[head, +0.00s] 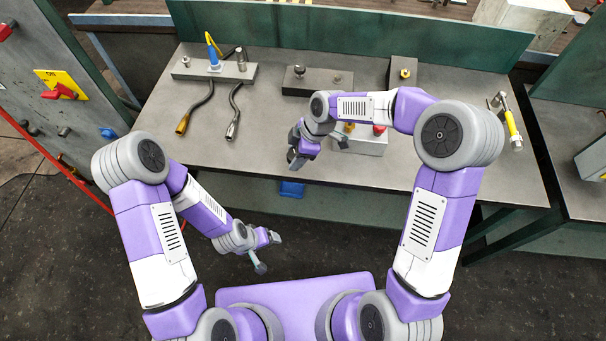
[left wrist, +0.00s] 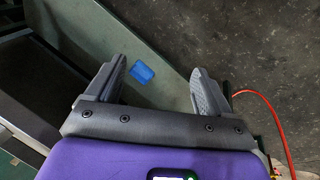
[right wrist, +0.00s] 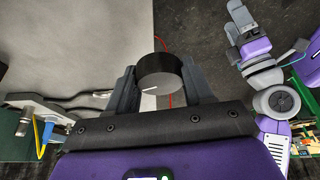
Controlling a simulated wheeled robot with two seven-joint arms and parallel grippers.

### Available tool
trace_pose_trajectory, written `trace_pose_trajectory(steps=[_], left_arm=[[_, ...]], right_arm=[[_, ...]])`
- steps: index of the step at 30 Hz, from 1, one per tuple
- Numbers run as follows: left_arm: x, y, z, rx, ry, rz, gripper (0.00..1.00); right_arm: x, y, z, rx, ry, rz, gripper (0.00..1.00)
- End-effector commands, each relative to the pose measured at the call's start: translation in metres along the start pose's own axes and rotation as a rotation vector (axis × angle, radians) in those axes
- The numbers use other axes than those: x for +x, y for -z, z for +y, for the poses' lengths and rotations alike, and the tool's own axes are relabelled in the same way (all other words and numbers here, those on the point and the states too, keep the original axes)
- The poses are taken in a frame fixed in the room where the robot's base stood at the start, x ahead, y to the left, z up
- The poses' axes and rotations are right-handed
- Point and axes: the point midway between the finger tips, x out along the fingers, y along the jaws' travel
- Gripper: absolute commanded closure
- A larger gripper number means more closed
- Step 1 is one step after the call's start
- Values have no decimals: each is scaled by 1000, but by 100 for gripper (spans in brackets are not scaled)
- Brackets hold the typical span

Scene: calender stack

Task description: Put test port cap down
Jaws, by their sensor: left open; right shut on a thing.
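The test port cap (right wrist: 158,74), a short dark cylinder with a grey face and a white mark, is between the fingers of my right gripper (right wrist: 160,88). The right gripper is shut on it. In the head view the right gripper (head: 297,152) is over the front part of the grey bench (head: 270,120); the cap cannot be made out clearly there. Whether the cap touches the bench cannot be told. My left gripper (head: 268,245) is in front of the bench, low over the floor. The left wrist view shows its fingers (left wrist: 162,85) apart and empty.
A grey block with red and yellow knobs (head: 360,142) is right of the right gripper. Dark blocks (head: 318,82) stand at the back. A yellow-handled tool (head: 511,124) lies far right. The bench's front left is clear.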

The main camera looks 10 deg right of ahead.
Motion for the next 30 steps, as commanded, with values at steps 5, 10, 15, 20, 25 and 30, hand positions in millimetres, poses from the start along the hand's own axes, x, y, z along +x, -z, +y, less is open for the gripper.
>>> trace_pose_trajectory(steps=[5,10,15,20,25,30], left_arm=[[-18,39,43,84,52,199,18],[-44,65,84,148,95,393,18],[-79,78,127,200,129,585,18],[-118,76,165,237,155,759,18],[-160,62,196,259,178,916,18],[-189,47,211,263,196,1017,18]], right_arm=[[0,0,0,1,-1,0,80],[0,0,0,2,-1,0,80],[0,0,0,2,-1,0,80],[0,0,0,2,-1,0,80],[0,0,0,2,-1,0,80],[0,0,0,2,-1,0,80]])
